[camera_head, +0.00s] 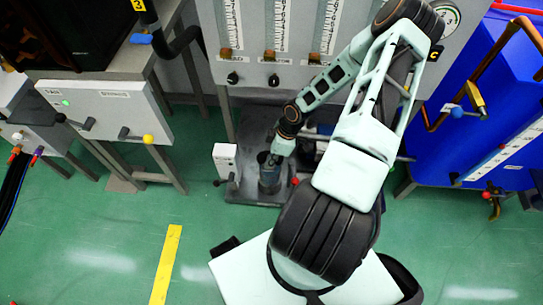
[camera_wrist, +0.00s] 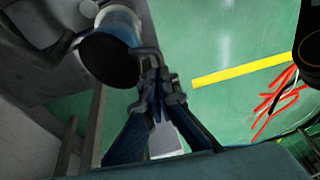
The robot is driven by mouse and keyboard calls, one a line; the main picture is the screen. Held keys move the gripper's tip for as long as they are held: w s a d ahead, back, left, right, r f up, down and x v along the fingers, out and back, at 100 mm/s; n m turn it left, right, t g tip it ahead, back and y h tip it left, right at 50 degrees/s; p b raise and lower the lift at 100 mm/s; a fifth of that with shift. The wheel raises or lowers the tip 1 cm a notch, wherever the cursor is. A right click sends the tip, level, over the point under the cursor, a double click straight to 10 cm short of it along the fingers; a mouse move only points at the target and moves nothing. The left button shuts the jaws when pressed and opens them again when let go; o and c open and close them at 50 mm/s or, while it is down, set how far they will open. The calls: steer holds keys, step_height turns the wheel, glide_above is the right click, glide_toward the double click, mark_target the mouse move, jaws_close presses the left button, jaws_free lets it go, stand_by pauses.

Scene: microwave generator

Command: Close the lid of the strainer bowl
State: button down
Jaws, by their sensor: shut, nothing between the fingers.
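The strainer bowl (camera_head: 268,182) is a dark grey-blue cylinder standing on the low platform beneath the gauge panel in the head view. In the wrist view a cylinder that seems to be the strainer bowl (camera_wrist: 122,22) has a pale blue side and a dark round end. I cannot tell whether that dark end is the lid or an open mouth. My gripper (camera_head: 272,160) is at the top of the bowl in the head view. In the wrist view its blue-grey fingers (camera_wrist: 157,76) are shut, close beside the dark end and a thin bent bar. Contact is unclear.
A white box with a lever (camera_head: 225,158) stands just left of the bowl. The gauge panel (camera_head: 290,75) rises behind it, and a blue cabinet (camera_head: 490,100) is at the right. Green floor (camera_head: 90,240) with a yellow stripe (camera_head: 166,264) is clear at the front left.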

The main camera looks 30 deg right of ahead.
steer(key=shift+s+a+f, duration=0.1)
steer(key=shift+f, duration=0.35)
